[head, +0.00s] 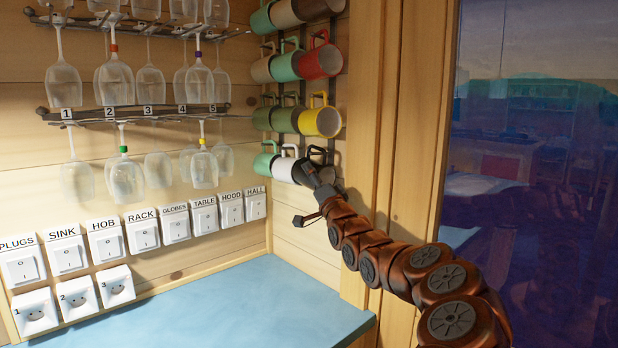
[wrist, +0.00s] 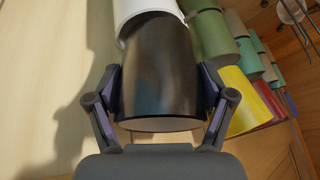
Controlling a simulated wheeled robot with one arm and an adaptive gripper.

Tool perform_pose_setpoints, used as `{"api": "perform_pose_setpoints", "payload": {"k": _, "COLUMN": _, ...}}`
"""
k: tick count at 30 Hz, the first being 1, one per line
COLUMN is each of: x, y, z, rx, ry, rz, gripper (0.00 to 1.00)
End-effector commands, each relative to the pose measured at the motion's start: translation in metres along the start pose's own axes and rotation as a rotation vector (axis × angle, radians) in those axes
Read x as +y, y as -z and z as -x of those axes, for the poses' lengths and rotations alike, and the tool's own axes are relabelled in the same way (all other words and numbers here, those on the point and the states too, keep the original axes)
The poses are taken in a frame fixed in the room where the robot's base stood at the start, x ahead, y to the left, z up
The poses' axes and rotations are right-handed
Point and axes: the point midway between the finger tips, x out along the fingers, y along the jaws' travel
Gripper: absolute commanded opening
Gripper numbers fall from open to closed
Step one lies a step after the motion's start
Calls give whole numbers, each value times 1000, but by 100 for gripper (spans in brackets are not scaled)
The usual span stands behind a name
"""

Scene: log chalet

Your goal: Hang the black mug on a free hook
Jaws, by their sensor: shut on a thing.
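The black mug (wrist: 160,75) is between the two fingers of my gripper (wrist: 160,92) in the wrist view, which press on its sides. In the head view the black mug (head: 317,160) is at the right end of the lowest row of the mug rack, with its handle up near the rack's bar. My gripper (head: 322,190) covers part of it. Whether the handle is on a hook is hidden. The mug is close beside the white mug (head: 286,163); in the wrist view the white mug (wrist: 142,8) shows just beyond it.
Other mugs hang in rows above, with a yellow mug (head: 320,121) directly over the black one and a red mug (head: 320,61) higher. Wine glasses (head: 127,180) hang at left above labelled switches (head: 142,235). A wooden post (head: 375,120) stands close right. The blue counter (head: 240,305) is clear.

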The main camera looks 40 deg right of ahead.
Motion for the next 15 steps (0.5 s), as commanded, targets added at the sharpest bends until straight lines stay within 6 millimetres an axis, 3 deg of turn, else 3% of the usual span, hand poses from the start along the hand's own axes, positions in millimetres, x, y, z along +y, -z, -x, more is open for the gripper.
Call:
{"api": "perform_pose_setpoints", "payload": {"k": 12, "x": -1, "y": 1, "z": 0, "rx": 1, "ry": 1, "rz": 1, "gripper": 26}}
{"api": "perform_pose_setpoints", "payload": {"k": 13, "x": -1, "y": 1, "z": 0, "rx": 1, "ry": 1, "rz": 1, "gripper": 82}}
{"api": "perform_pose_setpoints", "payload": {"k": 15, "x": -1, "y": 0, "z": 0, "rx": 1, "ry": 1, "rz": 0, "gripper": 89}}
